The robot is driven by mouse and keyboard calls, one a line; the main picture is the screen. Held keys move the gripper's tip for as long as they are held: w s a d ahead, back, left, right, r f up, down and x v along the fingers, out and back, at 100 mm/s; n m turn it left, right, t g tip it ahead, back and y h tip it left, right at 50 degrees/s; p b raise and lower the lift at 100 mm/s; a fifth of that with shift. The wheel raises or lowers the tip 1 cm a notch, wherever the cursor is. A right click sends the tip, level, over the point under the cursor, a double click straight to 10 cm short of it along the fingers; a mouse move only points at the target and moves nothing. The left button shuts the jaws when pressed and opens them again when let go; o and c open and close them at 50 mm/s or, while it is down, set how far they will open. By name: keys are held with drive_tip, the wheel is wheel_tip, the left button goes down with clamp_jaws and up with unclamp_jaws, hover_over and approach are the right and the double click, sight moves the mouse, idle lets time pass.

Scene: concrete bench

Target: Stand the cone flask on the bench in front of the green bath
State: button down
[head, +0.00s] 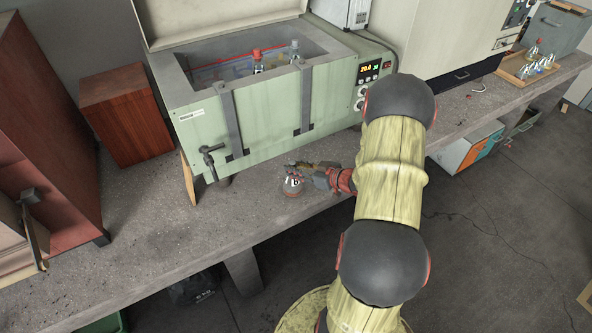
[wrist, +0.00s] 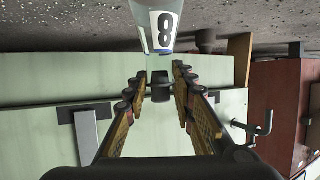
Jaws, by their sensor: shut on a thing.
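My gripper (head: 302,168) reaches in from the right and is shut on the flask's top. In the wrist view, the flask (wrist: 155,15) shows its "8" label and dark stopper between the fingertips (wrist: 160,80); its base is out of frame. The bath (wrist: 40,140) fills the background there.
The open bath holds several items, including stoppered flasks (head: 294,50). A wooden tray of flasks (head: 528,66) stands far right. A brown wooden box (head: 126,113) and a red-brown cabinet (head: 50,130) stand left. The bench (head: 150,225) is clear front left.

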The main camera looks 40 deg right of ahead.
drive_tip(key=c, duration=1.5)
unclamp_jaws()
drive_tip(key=shift+f, duration=0.1)
